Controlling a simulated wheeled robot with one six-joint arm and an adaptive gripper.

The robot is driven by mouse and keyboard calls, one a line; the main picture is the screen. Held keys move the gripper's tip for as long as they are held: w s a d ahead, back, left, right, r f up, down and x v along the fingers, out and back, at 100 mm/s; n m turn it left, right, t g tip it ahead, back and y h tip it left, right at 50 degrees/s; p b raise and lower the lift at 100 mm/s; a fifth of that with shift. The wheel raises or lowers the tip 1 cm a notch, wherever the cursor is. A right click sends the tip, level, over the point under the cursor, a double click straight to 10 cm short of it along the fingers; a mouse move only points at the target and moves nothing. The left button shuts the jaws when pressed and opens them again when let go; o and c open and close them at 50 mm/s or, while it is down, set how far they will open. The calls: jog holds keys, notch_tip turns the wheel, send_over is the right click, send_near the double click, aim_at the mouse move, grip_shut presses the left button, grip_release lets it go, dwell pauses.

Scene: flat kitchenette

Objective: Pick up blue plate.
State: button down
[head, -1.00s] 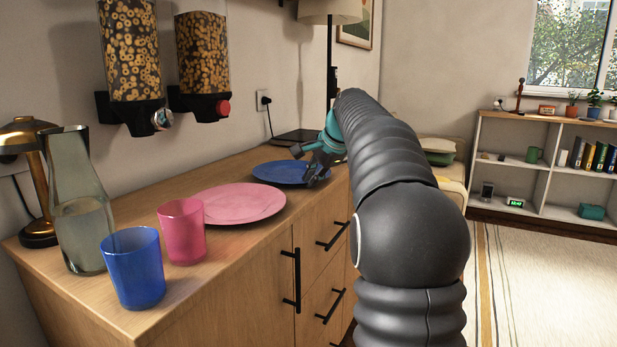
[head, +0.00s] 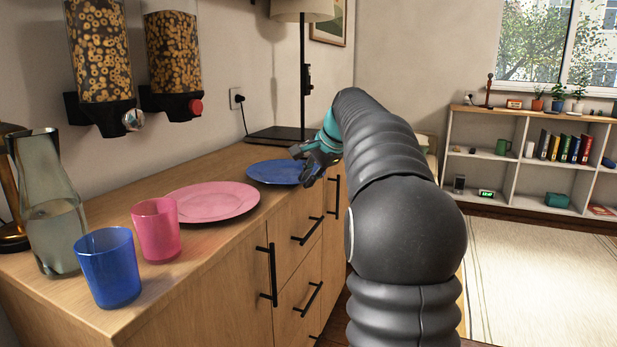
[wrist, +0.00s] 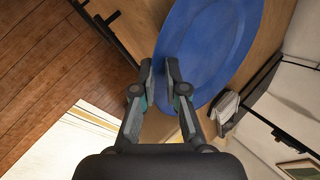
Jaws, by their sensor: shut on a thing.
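The blue plate (head: 272,172) lies at the far end of the wooden counter in the head view, behind the pink plate. It also fills the upper middle of the wrist view (wrist: 213,45). My gripper (head: 306,167) is at the plate's right edge, over the counter's front side. In the wrist view my gripper (wrist: 161,75) has its two fingers close together at the plate's near rim, shut on that rim. I cannot tell whether the plate is lifted clear of the counter. My arm hides part of the counter's far end.
A pink plate (head: 212,201), pink cup (head: 156,229), blue cup (head: 108,267) and glass carafe (head: 50,205) stand on the counter. A lamp base (head: 279,135) is behind the blue plate. A shelf (head: 520,158) stands at the right; the floor before it is clear.

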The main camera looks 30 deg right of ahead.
jog(key=c, duration=1.1)
grip_release()
jog(key=shift+a+f, duration=0.15)
jog(key=shift+c, duration=0.2)
jog(key=v, duration=1.2)
